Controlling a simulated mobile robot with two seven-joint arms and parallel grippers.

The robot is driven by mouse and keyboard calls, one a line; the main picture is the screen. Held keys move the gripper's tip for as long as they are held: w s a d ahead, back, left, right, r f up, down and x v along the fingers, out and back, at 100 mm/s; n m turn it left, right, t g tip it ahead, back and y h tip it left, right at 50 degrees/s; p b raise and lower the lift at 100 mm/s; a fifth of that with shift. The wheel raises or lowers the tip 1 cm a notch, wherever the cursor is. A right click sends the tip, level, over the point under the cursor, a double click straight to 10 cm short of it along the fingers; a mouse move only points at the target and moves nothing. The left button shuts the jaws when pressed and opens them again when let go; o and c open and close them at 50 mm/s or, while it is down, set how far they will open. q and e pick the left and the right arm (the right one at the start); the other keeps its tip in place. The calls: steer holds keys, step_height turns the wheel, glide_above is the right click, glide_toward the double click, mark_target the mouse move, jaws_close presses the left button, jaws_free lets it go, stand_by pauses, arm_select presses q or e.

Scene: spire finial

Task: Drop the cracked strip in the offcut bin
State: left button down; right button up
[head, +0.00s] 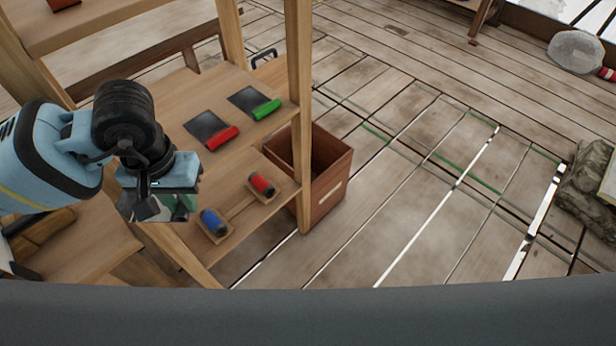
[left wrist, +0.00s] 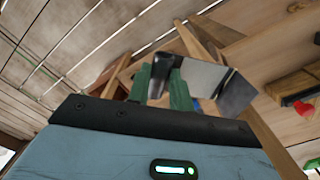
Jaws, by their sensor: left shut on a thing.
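My left gripper (head: 168,208) is in front of the wooden shelf unit at the left of the head view. In the left wrist view its green fingers (left wrist: 160,82) are shut on a grey, bent metal strip (left wrist: 203,74), which sticks out to the right with a dark far end. I cannot make out a crack. A brown open wooden box (head: 325,190), which looks like the offcut bin, stands on the floor right of the shelf post, apart from my gripper. My right gripper is not in view.
The shelf (head: 168,103) holds dark plates with a red roll (head: 222,138) and a green roll (head: 266,109). Lower down are a red cylinder (head: 262,184) and a blue cylinder (head: 214,222). A shelf post (head: 300,120) stands before the box.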

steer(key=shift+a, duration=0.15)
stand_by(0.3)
